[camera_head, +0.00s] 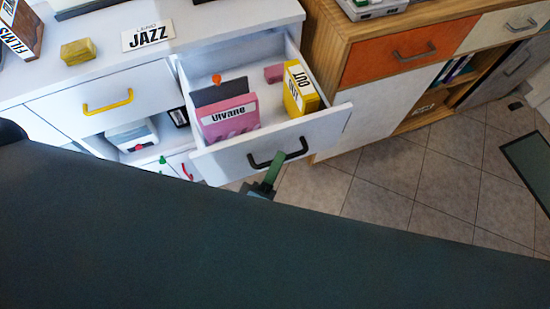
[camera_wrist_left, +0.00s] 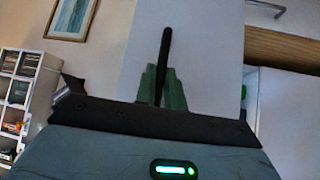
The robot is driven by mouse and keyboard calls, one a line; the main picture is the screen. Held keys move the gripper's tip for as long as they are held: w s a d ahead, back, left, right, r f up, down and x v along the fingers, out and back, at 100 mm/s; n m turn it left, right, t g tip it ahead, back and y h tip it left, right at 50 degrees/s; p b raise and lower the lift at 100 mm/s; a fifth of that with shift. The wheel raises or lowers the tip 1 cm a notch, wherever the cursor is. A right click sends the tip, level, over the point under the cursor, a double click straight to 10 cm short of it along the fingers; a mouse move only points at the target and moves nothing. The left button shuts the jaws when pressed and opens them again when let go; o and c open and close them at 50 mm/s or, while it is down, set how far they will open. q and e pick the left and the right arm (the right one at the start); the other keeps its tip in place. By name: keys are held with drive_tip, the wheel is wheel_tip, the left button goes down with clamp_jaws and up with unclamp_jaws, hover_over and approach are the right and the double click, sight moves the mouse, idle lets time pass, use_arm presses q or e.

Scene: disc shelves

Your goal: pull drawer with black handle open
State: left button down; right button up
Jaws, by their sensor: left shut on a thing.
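The white drawer (camera_head: 325,127) stands pulled out of the white cabinet, and its inside shows. Its black handle (camera_head: 293,152) is on the front panel. My left gripper (camera_head: 274,168) is at this handle, its green fingers partly hidden by my dark arm. In the left wrist view the green fingers (camera_wrist_left: 161,78) are shut on the black handle (camera_wrist_left: 165,48), with the pale drawer front behind. My right gripper is not in view.
The drawer holds a pink case (camera_head: 229,118), a yellow box (camera_head: 300,88) and small items. A drawer with a yellow handle (camera_head: 107,105) is to the left. A wooden cabinet (camera_head: 325,40) is close on the right. Tiled floor (camera_head: 380,185) is clear in front.

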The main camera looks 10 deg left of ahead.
use_arm(q)
drive_tip(key=c, duration=1.5)
unclamp_jaws()
drive_tip(key=shift+b+v, duration=0.55)
drive_tip(key=shift+v, duration=3.35)
